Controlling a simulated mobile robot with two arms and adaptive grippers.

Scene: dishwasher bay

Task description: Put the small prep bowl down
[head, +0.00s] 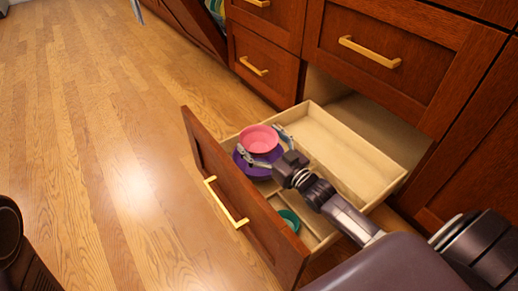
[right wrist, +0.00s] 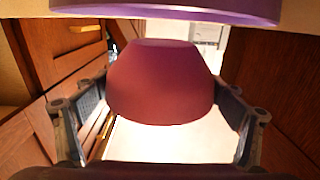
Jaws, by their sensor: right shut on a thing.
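The small prep bowl is pink (head: 259,139) and upright in the head view. It is between the fingers of my right gripper (head: 267,149), which is shut on it over the open drawer (head: 359,158). A wider purple bowl (head: 251,172) is under it in the drawer. In the right wrist view the held bowl (right wrist: 160,85) is dark pink between the fingers (right wrist: 158,125), and a purple rim (right wrist: 165,10) crosses the top, with a narrow gap between them. My left gripper is not in view.
A teal bowl (head: 290,220) lies in the drawer's near part, partly hidden by the drawer front (head: 225,190). The drawer's right side is bare. Closed wooden cabinets with gold handles (head: 370,51) stand behind. The wood floor (head: 100,150) at left is clear.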

